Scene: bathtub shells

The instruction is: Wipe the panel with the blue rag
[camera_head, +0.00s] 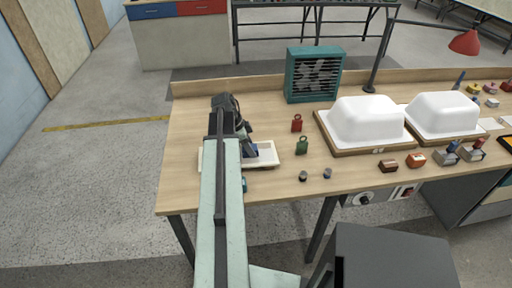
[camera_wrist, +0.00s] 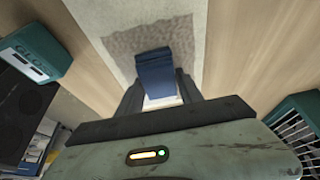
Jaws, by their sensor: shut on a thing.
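The pale panel (camera_head: 268,154) lies flat at the left of the wooden workbench, partly hidden by my arm. In the wrist view the panel (camera_wrist: 100,15) is light and speckled, with a darker brownish patch (camera_wrist: 125,42) across it. My gripper (camera_wrist: 157,90) is shut on the folded blue rag (camera_wrist: 154,68), which sits between its fingers over the patch. In the head view the blue rag (camera_head: 251,150) shows as a small dark blue piece over the panel. I cannot tell whether the rag touches the panel.
A teal fan heater (camera_head: 314,75) stands behind the panel. Red (camera_head: 297,123) and green (camera_head: 302,146) weights stand right of it. Two white tub shells (camera_head: 367,119) (camera_head: 442,115) fill the bench further right. A teal box (camera_wrist: 35,52) shows at left in the wrist view.

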